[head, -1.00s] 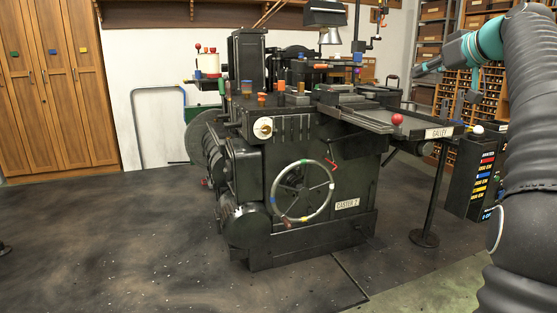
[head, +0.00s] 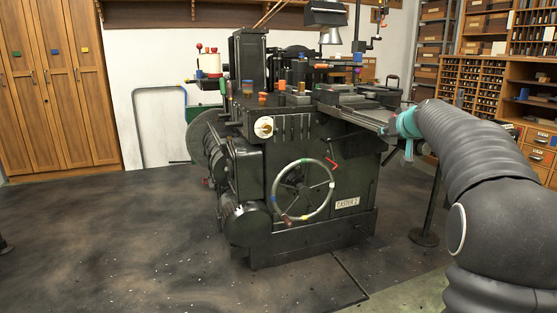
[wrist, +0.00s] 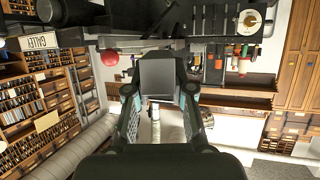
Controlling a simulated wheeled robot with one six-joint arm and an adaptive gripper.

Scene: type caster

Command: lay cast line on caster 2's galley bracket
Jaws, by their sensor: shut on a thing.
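My gripper (wrist: 158,92) points ahead in the wrist view, its two fingers closed on a grey block with a flat square face, seemingly the cast line (wrist: 157,75). In the head view my arm's teal wrist is over the right end of caster 2 (head: 290,160), and the fingers and the held piece cannot be made out. The galley bracket (head: 355,115) juts right from the caster's top; my arm hides its outer end. In the wrist view, which looks upside down, the GALLEY label (wrist: 40,41) is at upper left. I cannot tell whether the held piece touches the bracket.
A red ball knob (wrist: 110,57) is close left of my gripper in the wrist view. The caster's handwheel (head: 303,190) faces the open floor (head: 150,240). Shelves of type cases (head: 480,85) stand behind at right; wooden lockers (head: 60,85) are at far left.

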